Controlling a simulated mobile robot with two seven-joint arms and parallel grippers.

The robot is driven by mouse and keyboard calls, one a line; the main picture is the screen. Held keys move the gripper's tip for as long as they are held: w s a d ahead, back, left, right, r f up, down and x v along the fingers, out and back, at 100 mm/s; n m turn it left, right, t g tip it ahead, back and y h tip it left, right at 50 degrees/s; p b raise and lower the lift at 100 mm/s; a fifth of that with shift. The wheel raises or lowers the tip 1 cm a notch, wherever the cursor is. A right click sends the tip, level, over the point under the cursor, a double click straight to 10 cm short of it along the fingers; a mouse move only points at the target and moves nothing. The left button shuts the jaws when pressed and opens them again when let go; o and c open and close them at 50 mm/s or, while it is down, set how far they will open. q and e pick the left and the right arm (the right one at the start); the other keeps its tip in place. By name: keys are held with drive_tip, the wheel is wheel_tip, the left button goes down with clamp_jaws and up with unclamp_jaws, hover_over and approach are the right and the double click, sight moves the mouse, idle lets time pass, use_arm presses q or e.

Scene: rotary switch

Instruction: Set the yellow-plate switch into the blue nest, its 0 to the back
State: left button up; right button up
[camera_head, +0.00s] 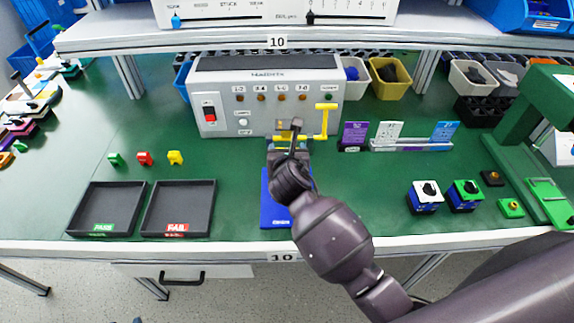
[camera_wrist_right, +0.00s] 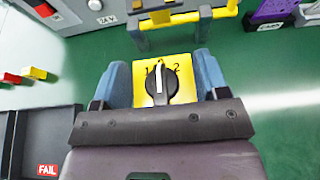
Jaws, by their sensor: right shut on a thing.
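The yellow-plate switch (camera_wrist_right: 161,78) is between the fingers of my right gripper (camera_wrist_right: 163,80) in the right wrist view. It has a black knob with a white pointer, a 1 at its left and a 2 at its right. The mark between them, partly covered by the knob, is on the plate's far side. My right gripper (camera_head: 292,128) is shut on it in front of the grey test box. Just beyond is a blue-grey frame with yellow bars (camera_wrist_right: 168,20). I cannot make out a nest clearly; the gripper covers part of this area. My left gripper is not in view.
The grey test box (camera_head: 265,90) carries a yellow lever (camera_head: 324,120). A blue mat (camera_head: 272,212) lies under my right arm. PASS (camera_head: 105,207) and FAIL (camera_head: 178,207) trays are at left. White-plate (camera_head: 425,196) and green-plate (camera_head: 465,195) switches stand at right. A shelf hangs above.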

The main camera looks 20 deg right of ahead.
drive_tip(key=shift+f, duration=0.4)
wheel_tip(320, 180, down, 4)
drive_tip(key=shift+r+b, duration=0.1)
drive_tip(key=shift+b, duration=0.55)
drive_tip(key=o, duration=1.3)
